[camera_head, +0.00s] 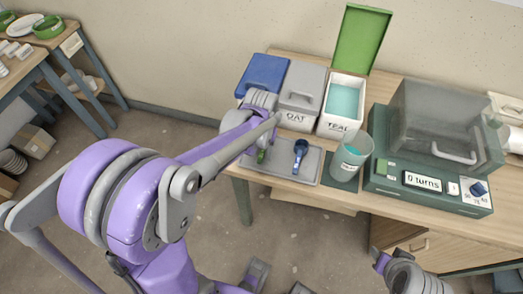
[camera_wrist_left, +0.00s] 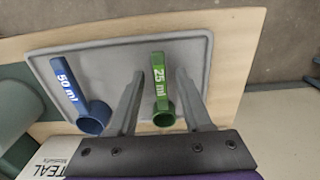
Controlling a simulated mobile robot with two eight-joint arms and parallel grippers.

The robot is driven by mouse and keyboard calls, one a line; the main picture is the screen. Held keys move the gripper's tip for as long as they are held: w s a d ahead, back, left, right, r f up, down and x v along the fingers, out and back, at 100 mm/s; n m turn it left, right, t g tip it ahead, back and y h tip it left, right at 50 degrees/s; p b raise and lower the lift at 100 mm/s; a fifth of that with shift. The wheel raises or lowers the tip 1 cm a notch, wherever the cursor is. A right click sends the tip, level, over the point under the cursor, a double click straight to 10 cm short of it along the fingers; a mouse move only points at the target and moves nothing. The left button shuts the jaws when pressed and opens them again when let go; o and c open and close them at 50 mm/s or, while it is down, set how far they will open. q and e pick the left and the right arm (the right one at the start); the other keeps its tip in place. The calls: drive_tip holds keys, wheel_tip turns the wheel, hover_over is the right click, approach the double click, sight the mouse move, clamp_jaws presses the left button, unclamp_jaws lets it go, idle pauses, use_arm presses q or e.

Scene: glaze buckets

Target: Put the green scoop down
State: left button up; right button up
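The green scoop (camera_wrist_left: 162,92), marked 25 ml, lies on the grey tray (camera_wrist_left: 48,68). In the head view the green scoop (camera_head: 261,156) shows only as a small part beneath my left gripper. My left gripper (camera_wrist_left: 160,76) is open, with one finger on each side of the green scoop and a visible gap to it on both sides. In the head view my left gripper (camera_head: 264,143) is over the left part of the tray (camera_head: 306,171). My right arm shows at the lower right; I cannot see its fingertips.
A blue scoop (camera_head: 300,151), marked 50 ml, lies on the tray to the right. A cup (camera_head: 347,166) with teal contents stands right of the tray. Behind are a blue-lidded bin (camera_head: 263,73), the OAT bin (camera_head: 300,88) and the open TEAL bin (camera_head: 338,124). A green machine (camera_head: 400,184) stands at right.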

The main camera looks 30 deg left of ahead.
sight(261, 155)
use_arm(q)
drive_tip(key=shift+r, duration=0.1)
drive_tip(key=shift+r, duration=0.3)
wheel_tip(261, 155, up, 11)
drive_tip(key=p, duration=0.1)
drive_tip(key=s+d+f+m+t, duration=0.1)
drive_tip(key=s+d+f+t, duration=0.1)
drive_tip(key=s, duration=0.4)
drive_tip(key=s+d+f+m+t, duration=0.1)
drive_tip(key=s+d+f+t, duration=0.2)
drive_tip(key=s, duration=0.4)
drive_tip(key=shift+d+m, duration=0.3)
drive_tip(key=shift+d, duration=0.25)
